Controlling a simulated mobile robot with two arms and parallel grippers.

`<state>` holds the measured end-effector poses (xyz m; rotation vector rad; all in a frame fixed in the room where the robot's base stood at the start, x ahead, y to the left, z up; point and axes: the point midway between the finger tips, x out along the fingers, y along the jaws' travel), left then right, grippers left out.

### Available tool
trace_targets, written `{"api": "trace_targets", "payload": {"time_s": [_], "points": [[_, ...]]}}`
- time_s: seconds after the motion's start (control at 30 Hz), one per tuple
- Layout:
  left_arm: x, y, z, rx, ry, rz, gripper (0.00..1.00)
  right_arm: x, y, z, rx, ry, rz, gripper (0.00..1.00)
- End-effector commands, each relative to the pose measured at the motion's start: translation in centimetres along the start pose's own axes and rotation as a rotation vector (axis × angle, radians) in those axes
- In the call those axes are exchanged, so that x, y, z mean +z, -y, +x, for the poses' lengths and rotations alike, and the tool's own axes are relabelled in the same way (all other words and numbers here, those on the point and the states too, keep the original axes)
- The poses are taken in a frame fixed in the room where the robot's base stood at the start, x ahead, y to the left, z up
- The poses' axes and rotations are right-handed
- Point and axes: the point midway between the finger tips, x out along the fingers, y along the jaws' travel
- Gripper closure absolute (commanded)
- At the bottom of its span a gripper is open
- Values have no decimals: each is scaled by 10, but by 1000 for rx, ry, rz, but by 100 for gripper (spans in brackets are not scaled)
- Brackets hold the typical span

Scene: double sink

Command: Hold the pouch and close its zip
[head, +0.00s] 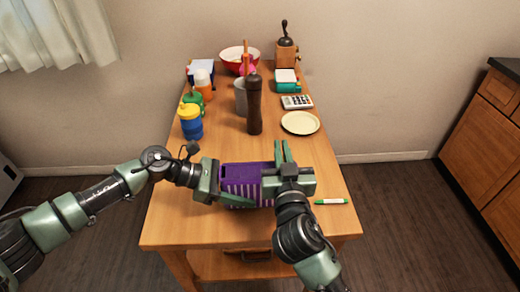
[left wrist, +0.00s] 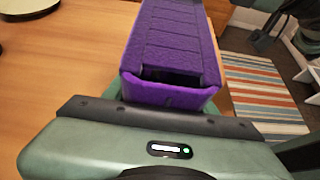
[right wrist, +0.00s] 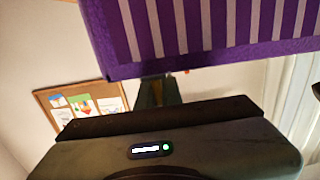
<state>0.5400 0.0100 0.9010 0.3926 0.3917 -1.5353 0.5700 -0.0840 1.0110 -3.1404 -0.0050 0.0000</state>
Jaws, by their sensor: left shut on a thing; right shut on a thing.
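The purple pouch (head: 240,178) with pale stripes on its side is held above the front of the wooden table. My left gripper (head: 232,196) is shut on the end of the pouch at the left. In the left wrist view the pouch (left wrist: 172,45) stretches away from the gripper, with a dark gap in its top near this end. My right gripper (head: 283,153) is shut at the pouch's right end, its fingers pointing away. In the right wrist view its fingers (right wrist: 158,92) meet the edge of the striped pouch (right wrist: 200,30). What they grip, apparently the zip pull, is mostly hidden.
A green-and-white marker (head: 333,201) lies to the right of the right gripper. More items crowd the table's back.

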Motion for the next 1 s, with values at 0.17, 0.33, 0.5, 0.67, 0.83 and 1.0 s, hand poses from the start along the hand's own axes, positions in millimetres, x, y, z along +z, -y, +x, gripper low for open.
{"api": "trace_targets", "payload": {"time_s": [0.17, 0.33, 0.5, 0.67, 0.83, 1.0], "points": [[0, 0, -1, 1, 0, -1, 89, 1, -4, 0, 5, 3, -3, 100], [-1, -1, -1, 2, -1, -1, 89, 1, -5, 0, 6, 3, -3, 88], [-1, -1, -1, 2, -1, -1, 89, 1, -4, 0, 5, 2, -2, 71], [0, 0, -1, 1, -1, -1, 89, 0, -4, 0, 4, 1, -2, 71], [0, 0, 0, 0, -1, -1, 89, 1, -3, -9, 2, 2, 0, 71], [-1, 0, 0, 0, -1, -1, 89, 2, -3, -40, 2, 5, 1, 71]]}}
